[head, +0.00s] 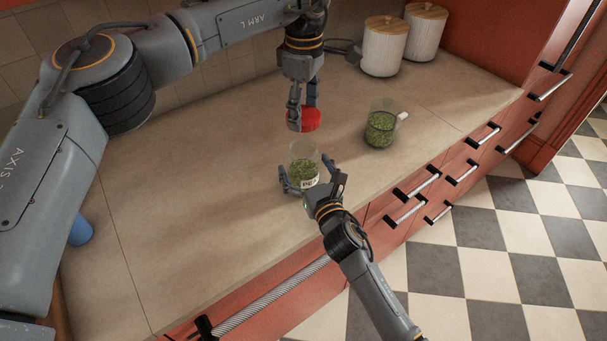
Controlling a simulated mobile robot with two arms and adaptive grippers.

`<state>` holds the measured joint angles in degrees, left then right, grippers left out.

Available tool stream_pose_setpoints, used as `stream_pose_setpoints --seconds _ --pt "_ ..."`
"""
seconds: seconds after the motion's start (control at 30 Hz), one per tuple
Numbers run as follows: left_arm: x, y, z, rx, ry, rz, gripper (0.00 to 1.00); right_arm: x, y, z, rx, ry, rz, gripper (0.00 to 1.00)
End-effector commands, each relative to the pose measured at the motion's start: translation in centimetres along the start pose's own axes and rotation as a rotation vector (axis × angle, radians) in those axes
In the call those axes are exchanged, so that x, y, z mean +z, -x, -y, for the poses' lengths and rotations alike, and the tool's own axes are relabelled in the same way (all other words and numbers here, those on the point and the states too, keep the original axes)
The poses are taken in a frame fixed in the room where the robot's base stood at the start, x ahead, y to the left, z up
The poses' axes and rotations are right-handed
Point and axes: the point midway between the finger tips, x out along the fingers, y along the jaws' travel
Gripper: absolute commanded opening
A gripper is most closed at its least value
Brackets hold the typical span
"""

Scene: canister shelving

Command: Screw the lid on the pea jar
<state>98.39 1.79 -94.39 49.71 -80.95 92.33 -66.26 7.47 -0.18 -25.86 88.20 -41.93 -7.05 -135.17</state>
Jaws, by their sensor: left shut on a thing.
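The pea jar (304,172) is clear, stands upright on the counter, and holds green peas under a partly visible white label. Its top looks open. My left gripper (302,110) points down and is shut on the red lid (308,119), holding it above and apart from the jar. My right gripper (311,184) comes from the front, with one finger on each side of the jar's lower part. Its fingers are spread, with a gap visible at the right side of the jar.
A clear measuring cup (381,127) with green peas stands to the right of the jar. Two white ribbed canisters (384,50) with wooden lids stand at the back right. A blue object (80,231) is partly hidden at the left. The counter (200,230) is clear left of the jar.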

Motion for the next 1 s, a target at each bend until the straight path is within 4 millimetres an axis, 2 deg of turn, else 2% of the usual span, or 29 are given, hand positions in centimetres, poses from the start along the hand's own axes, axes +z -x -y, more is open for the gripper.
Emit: stream_pose_setpoints --seconds 0.03,0.3,0.37,0.53,0.8,1.0 --pt "0.0 0.0 0.0 0.0 0.0 0.0 0.53 0.0 0.0 0.0 0.0 0.0 0.0 0.77" --pt "0.0 0.0 0.0 0.0 0.0 0.0 0.53 0.0 0.0 0.0 0.0 0.0 0.0 0.22" --pt "0.0 0.0 0.0 0.0 0.0 0.0 0.53 0.0 0.0 0.0 0.0 0.0 0.0 0.12" --pt "0.0 -0.8 0.0 -0.001 0.0 0.001 0.53 0.0 0.0 0.0 0.0 0.0 0.0 0.12" --pt "-0.1 -4.5 0.0 -0.004 0.0 0.001 0.53 0.0 0.0 0.0 0.0 0.0 -0.001 0.12" --pt "-0.1 -5.0 -0.1 -0.001 0.0 0.001 0.53 0.0 0.0 0.0 0.0 0.0 -0.001 0.12"
